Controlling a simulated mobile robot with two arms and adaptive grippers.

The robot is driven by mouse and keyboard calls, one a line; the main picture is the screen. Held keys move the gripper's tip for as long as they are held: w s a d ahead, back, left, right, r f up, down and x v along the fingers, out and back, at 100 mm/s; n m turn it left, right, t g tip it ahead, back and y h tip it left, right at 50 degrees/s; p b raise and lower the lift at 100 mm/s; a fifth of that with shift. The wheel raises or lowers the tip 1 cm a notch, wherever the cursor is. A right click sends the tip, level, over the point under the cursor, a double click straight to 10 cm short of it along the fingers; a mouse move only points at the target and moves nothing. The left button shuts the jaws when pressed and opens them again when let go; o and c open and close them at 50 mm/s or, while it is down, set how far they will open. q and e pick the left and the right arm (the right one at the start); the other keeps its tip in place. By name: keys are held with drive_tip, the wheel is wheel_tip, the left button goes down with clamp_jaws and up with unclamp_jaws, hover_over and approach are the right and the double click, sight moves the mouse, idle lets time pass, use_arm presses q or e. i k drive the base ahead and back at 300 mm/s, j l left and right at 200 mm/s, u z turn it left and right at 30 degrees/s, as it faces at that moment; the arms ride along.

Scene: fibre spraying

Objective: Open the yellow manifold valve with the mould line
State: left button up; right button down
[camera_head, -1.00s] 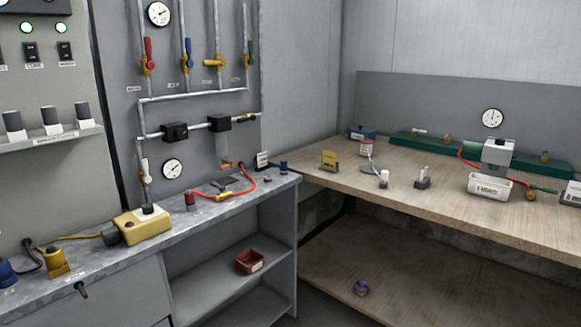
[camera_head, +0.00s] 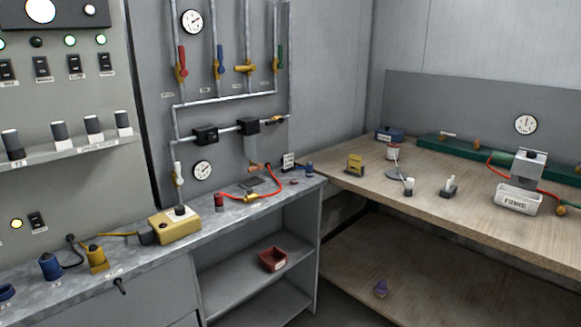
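The manifold is a row of valves on vertical pipes on the grey wall panel. The yellow-handled valve (camera_head: 244,68) is third from the left, and its handle lies sideways across its pipe. The red-handled valve (camera_head: 182,62), the blue-handled valve (camera_head: 219,60) and the green-handled valve (camera_head: 279,58) have their handles upright along their pipes. Small labels sit by the valves, too small to read. Neither of my grippers is in view, and nothing covers the manifold.
A grey bench (camera_head: 205,240) runs below the manifold, with a yellow box (camera_head: 175,228), a red hose (camera_head: 236,196) and small containers. A wooden bench (camera_head: 440,205) stands at right. A control panel (camera_head: 70,110) is at left. The air before the manifold looks clear.

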sight(253, 67)
drive_tip(key=i+j+u, duration=0.1)
drive_tip(key=i+j, duration=0.25)
drive_tip(key=j, duration=0.2)
drive_tip(key=i+j, duration=0.35)
drive_tip(key=j, duration=0.15)
drive_tip(key=u, duration=0.05)
